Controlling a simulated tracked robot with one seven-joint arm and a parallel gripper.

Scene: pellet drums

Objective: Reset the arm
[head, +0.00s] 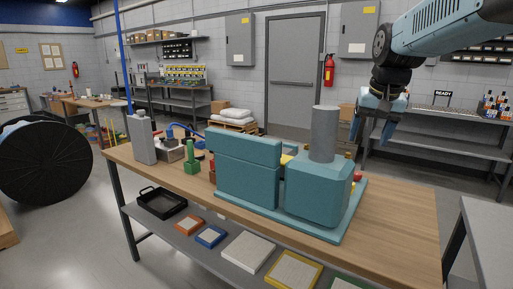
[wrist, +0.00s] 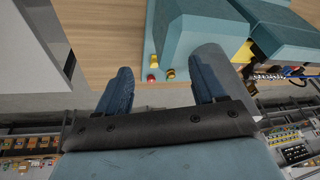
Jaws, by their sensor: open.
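My arm reaches in from the upper right of the head view. My gripper (head: 373,130) hangs in the air at the right, its fingers pointing down, near the far right side of the workbench (head: 395,205). In the wrist view my gripper (wrist: 160,85) shows two blue fingers spread apart with nothing between them. A teal machine (head: 320,190) with a grey cylinder (head: 324,133) on top stands on the bench, left of my gripper. The machine also shows in the wrist view (wrist: 188,35), beyond the fingertips.
A grey canister (head: 142,140) and a green part (head: 191,160) stand at the bench's left end. A black tray (head: 162,203) lies on the lower shelf. A grey table (head: 487,235) is at the right. Bare wood shows on the bench's right end.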

